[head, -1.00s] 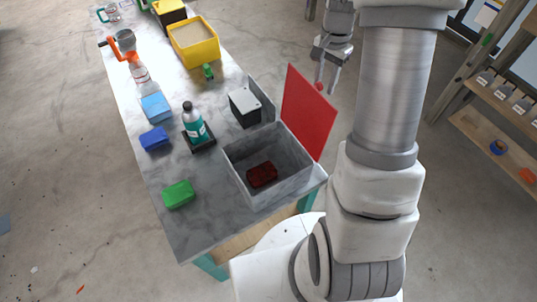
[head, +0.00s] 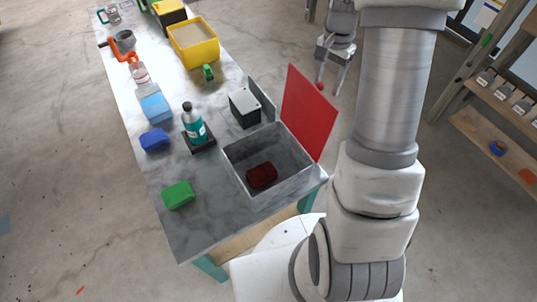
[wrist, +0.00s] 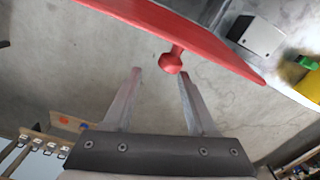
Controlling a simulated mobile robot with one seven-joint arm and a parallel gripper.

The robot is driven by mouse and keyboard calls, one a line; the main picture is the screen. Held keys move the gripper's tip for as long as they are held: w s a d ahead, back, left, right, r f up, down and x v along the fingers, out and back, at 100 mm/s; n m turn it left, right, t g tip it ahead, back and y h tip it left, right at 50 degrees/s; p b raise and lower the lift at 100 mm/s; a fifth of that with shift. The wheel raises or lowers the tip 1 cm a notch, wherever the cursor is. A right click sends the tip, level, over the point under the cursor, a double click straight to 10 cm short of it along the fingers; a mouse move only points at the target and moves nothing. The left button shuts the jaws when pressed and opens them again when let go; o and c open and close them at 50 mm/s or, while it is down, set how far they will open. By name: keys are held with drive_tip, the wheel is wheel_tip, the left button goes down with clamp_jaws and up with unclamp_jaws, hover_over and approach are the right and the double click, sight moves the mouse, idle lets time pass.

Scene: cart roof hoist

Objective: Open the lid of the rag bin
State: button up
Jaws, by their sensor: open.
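The rag bin (head: 238,160) is a grey open-topped box on the near right part of the bench, with a dark red rag (head: 262,175) inside. Its red lid (head: 308,112) stands raised, roughly upright, along the bin's right side. A round red knob (head: 320,86) sticks out from the lid. In the wrist view the lid (wrist: 180,35) crosses the top and the knob (wrist: 170,63) lies just beyond my fingertips. My gripper (head: 330,85) is open and empty beside the lid; its spread fingers also show in the wrist view (wrist: 160,80), apart from the knob.
A white-topped black box (head: 244,107) stands just behind the bin. A teal bottle (head: 194,124), a green block (head: 179,195), blue blocks (head: 155,139) and a yellow bin (head: 194,43) are on the bench. Wooden shelves (head: 495,125) stand at right. Floor between is clear.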

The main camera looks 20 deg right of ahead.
wheel_tip(320, 180, up, 8)
drive_tip(key=p, duration=0.5)
drive_tip(key=shift+p, duration=0.35)
idle(0.4)
drive_tip(key=s+a+r+n+t+b, duration=0.3)
drive_tip(key=s+a+r+n+b, duration=0.15)
drive_tip(key=s+a+r, duration=0.45)
drive_tip(key=s+a+n+t+b, duration=0.2)
drive_tip(key=s+a+n, duration=0.4)
drive_tip(key=s, duration=0.5)
drive_tip(key=shift+a+f+n+t+b, duration=0.25)
drive_tip(key=shift+a+n+t+b, duration=0.1)
drive_tip(key=shift+a+b, duration=0.2)
drive_tip(key=shift+c, duration=0.3)
